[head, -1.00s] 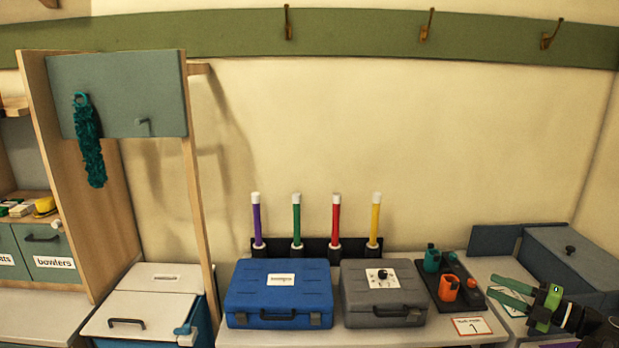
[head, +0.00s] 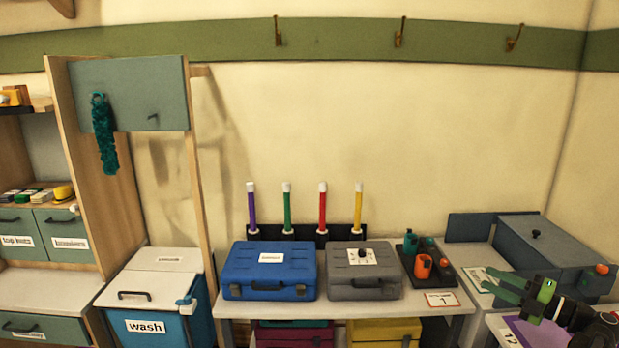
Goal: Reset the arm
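My gripper (head: 505,287) is at the lower right of the head view, with its green fingers pointing left. A gap shows between the two fingers, and nothing is seen between them. It hangs in front of the grey-blue box (head: 555,250) on the right-hand table. My arm enters from the lower right edge, dark with a bright green part near the gripper.
A blue case (head: 269,270) and a grey case (head: 362,271) lie on the middle table. A black tray (head: 451,281) holds teal and orange items. Several coloured sticks stand behind the cases. A blue wash bin (head: 160,325) and wooden shelving stand left.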

